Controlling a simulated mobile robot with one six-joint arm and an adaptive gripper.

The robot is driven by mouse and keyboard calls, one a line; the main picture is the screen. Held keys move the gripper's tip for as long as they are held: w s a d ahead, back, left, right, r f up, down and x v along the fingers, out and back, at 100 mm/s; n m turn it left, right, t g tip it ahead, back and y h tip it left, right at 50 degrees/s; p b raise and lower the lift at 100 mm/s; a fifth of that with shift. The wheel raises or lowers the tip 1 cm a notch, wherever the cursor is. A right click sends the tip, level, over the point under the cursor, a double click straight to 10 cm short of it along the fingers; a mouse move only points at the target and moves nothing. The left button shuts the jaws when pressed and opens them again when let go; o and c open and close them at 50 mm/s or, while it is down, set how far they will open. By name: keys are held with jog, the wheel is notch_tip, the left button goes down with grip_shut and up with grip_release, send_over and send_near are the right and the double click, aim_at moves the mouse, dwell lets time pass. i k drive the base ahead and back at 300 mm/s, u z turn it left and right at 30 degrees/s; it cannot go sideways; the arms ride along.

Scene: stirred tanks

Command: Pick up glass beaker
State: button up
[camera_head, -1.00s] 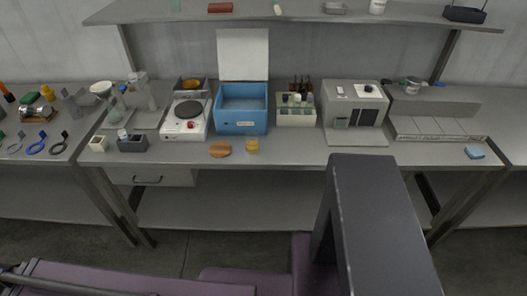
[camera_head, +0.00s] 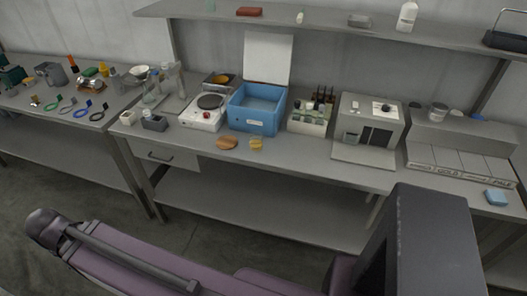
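Clear glassware (camera_head: 152,97) stands at the left end of the middle bench, left of the hot plate (camera_head: 207,110). It is small and blurred, and I cannot tell for sure which piece is the glass beaker. A tall pale vessel (camera_head: 173,80) stands close beside it. A small round clear-grey vessel (camera_head: 437,112) sits on the raised block at the right; its material is unclear. My gripper is not in view. Only dark and purple parts of my own body show along the bottom, away from the glassware.
A blue open box (camera_head: 262,122), a bottle rack (camera_head: 308,124) and a grey machine (camera_head: 369,128) stand along the bench. A shelf (camera_head: 330,22) overhangs it. Ring-handled tools (camera_head: 83,110) lie on the left bench. The front bench strip is mostly clear.

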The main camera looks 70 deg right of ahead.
aim_at(255, 137)
jog(key=u, duration=0.15)
jog(key=k, duration=0.85)
jog(key=z, duration=1.85)
